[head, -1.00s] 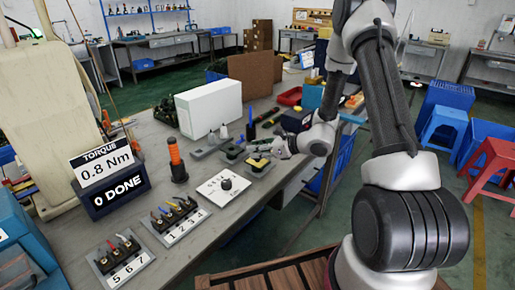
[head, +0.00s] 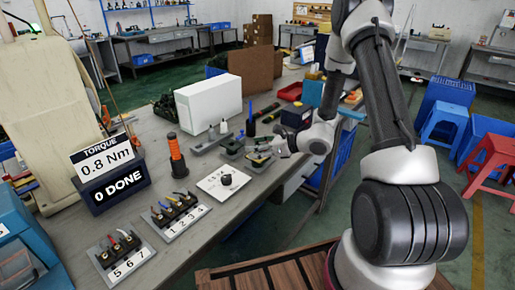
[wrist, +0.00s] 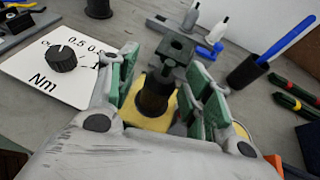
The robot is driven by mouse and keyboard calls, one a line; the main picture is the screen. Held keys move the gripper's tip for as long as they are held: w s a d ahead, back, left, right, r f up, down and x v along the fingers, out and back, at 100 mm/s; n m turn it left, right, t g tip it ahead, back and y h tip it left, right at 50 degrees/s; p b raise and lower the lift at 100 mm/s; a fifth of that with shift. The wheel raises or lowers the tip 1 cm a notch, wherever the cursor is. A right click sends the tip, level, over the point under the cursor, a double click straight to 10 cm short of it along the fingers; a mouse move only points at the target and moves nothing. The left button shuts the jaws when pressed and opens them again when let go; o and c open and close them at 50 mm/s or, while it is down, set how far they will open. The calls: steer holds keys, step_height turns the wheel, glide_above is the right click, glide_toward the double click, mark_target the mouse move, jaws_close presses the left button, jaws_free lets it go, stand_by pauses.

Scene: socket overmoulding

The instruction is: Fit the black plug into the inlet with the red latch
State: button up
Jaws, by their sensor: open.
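A black, roughly cylindrical part that looks like the plug (wrist: 154,94) stands upright on a yellow base (wrist: 128,112) in the wrist view. My gripper (wrist: 162,78) is open, with its green-padded fingers on either side of the plug. Whether a pad touches it I cannot tell. In the head view my gripper (head: 264,152) is low over the fixtures at the table's right edge and hides most of the plug. A dark block with a hole (wrist: 177,47) stands just beyond the plug in the wrist view. I cannot make out a red latch, so I cannot say which piece is the inlet.
A torque dial plate (head: 223,183) lies left of my gripper. Numbered holders (head: 176,216) stand nearer the front. A dark cup with a blue pen (wrist: 247,72) and green-and-red tools (wrist: 296,104) lie to the right in the wrist view. A white box (head: 209,104) stands behind.

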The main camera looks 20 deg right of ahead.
steer(key=shift+s+d, duration=0.1)
steer(key=v, duration=1.1)
steer(key=shift+s+d+r, duration=0.2)
steer(key=shift+s+d, duration=0.05)
